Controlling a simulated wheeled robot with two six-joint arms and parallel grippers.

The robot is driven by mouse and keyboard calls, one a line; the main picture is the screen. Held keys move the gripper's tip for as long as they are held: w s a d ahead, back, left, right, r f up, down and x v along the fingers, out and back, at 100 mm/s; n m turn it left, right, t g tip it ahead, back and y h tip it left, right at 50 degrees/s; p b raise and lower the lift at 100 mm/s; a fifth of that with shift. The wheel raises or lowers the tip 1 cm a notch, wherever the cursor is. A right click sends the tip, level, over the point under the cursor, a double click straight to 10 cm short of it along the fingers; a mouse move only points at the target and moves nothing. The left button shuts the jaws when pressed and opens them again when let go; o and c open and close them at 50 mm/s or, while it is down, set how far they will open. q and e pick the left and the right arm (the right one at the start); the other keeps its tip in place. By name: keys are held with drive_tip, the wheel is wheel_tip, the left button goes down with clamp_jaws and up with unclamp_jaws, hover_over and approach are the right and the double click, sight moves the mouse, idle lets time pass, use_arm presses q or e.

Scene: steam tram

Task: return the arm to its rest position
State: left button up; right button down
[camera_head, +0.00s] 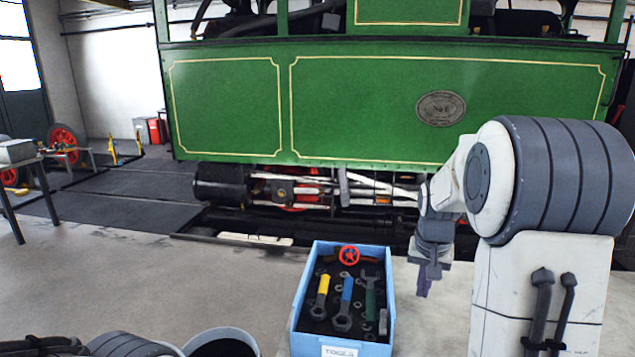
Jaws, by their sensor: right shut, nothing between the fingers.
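My right arm rises at the right of the head view and bends over, and its gripper (424,283) points down just right of the tool box. The gripper is shut and holds nothing. It is apart from the box as far as I can see. Part of my left arm shows at the lower left edge; its gripper is out of view.
The green tram (350,110) fills the back.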

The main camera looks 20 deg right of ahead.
drive_tip(key=s+a+n+y, duration=0.1)
drive_tip(key=s+a+n, duration=0.25)
drive_tip(key=a, duration=0.95)
drive_tip(key=s+a+n+y, duration=0.1)
drive_tip(key=s+a+n, duration=0.3)
drive_tip(key=a, duration=0.8)
drive_tip(key=s+a+f+n+g, duration=0.1)
drive_tip(key=s+a+n, duration=0.7)
drive_tip(key=s, duration=0.6)
drive_tip(key=shift+s+a+f+g, duration=0.3)
drive_tip(key=shift+s+a+g, duration=0.1)
drive_tip(key=shift+a, duration=0.35)
